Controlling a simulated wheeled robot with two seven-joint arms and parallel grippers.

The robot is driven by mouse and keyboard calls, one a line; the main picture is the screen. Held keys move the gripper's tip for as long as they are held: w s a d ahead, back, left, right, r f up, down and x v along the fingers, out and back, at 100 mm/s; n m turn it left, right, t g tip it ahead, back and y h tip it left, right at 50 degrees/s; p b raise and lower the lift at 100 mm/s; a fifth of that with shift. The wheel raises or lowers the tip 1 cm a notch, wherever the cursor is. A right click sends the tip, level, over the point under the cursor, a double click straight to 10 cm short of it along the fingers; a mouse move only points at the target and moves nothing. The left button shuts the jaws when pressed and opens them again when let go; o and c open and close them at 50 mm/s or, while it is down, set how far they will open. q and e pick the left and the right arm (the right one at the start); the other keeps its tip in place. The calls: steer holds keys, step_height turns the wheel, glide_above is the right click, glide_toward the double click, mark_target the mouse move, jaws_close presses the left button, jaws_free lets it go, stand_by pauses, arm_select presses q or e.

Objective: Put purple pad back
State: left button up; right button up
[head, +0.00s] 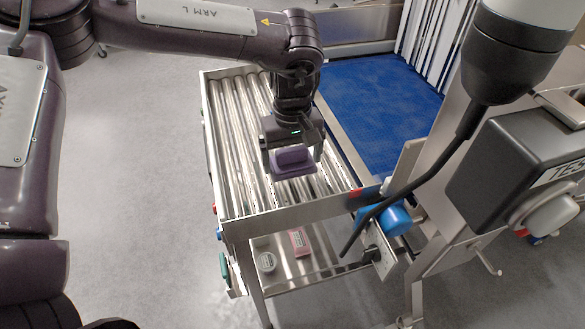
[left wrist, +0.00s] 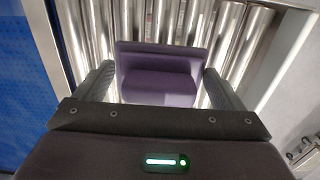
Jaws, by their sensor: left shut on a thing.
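The purple pad (head: 293,162) is a small purple block with a raised part on a wider base. It is between the fingers of my left gripper (head: 291,160), which is shut on it above the roller conveyor (head: 236,140). In the left wrist view the pad (left wrist: 160,75) sits between the two grey fingers of the left gripper (left wrist: 160,88), with metal rollers behind it. I cannot tell whether its underside touches the rollers. My right gripper is not in view.
A blue belt (head: 380,105) lies right of the rollers, with hanging white strips (head: 432,40) behind. A lower shelf (head: 318,262) holds a pink block (head: 299,242) and a round grey item (head: 267,262). A blue cylinder (head: 395,219) and a dark box (head: 515,165) stand at right.

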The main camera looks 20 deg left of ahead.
mark_target(292, 164)
arm_select(q)
steer(key=shift+s+f, duration=0.1)
steer(key=shift+f, duration=0.2)
steer(key=shift+s+f, duration=0.1)
steer(key=shift+f, duration=0.2)
step_height(292, 164, down, 2)
steer(key=shift+f+p, duration=0.2)
steer(key=shift+p, duration=0.25)
steer(key=shift+f, duration=0.45)
steer(key=o, duration=0.8)
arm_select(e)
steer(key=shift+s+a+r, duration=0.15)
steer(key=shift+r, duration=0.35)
